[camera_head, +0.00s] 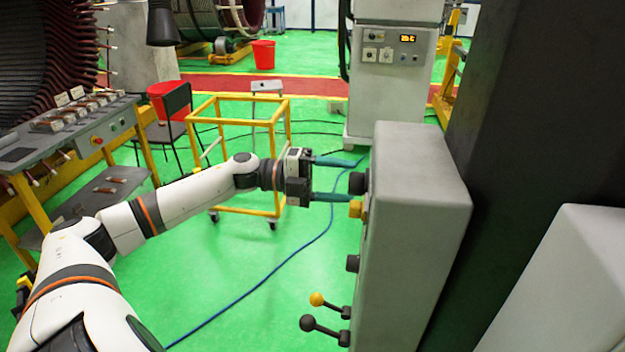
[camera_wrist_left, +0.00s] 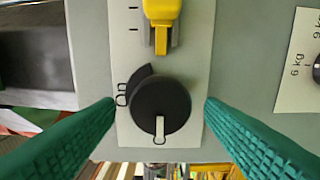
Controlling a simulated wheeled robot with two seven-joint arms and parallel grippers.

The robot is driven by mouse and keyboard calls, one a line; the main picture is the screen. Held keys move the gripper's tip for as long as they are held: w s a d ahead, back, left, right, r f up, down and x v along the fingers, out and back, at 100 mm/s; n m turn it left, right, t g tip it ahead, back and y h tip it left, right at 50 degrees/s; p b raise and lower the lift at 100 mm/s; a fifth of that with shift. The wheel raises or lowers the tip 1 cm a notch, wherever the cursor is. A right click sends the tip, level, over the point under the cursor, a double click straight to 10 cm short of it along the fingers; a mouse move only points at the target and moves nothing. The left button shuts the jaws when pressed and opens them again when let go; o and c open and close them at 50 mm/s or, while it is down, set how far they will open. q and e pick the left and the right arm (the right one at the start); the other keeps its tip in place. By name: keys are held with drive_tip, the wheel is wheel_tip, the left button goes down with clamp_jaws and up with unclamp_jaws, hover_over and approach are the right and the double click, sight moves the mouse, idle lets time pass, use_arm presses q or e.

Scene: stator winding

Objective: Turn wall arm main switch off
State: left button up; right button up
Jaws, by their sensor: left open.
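The grey wall box (camera_head: 420,230) carries a black rotary knob (camera_head: 357,183), probably the main switch. In the left wrist view the black knob (camera_wrist_left: 160,104) sits on a pale plate. The word "On", turned sideways, shows at its left, and its white pointer mark is at the lower edge. My left gripper (camera_head: 347,179) is open in front of the knob. Its two green fingers stand on either side of the knob, with gaps visible in the wrist view. My right gripper is not in view.
A yellow switch (camera_head: 357,209) is right beside the knob. Lower on the box are another black knob (camera_head: 352,263), a yellow-ball lever (camera_head: 317,299) and a black-ball lever (camera_head: 308,323). A yellow frame cart (camera_head: 240,106) stands behind my arm. A dark column rises right of the box.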

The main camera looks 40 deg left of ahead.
use_arm(q)
drive_tip(key=b+v, duration=0.2)
drive_tip(key=v, duration=0.9)
drive_tip(key=shift+w, duration=0.15)
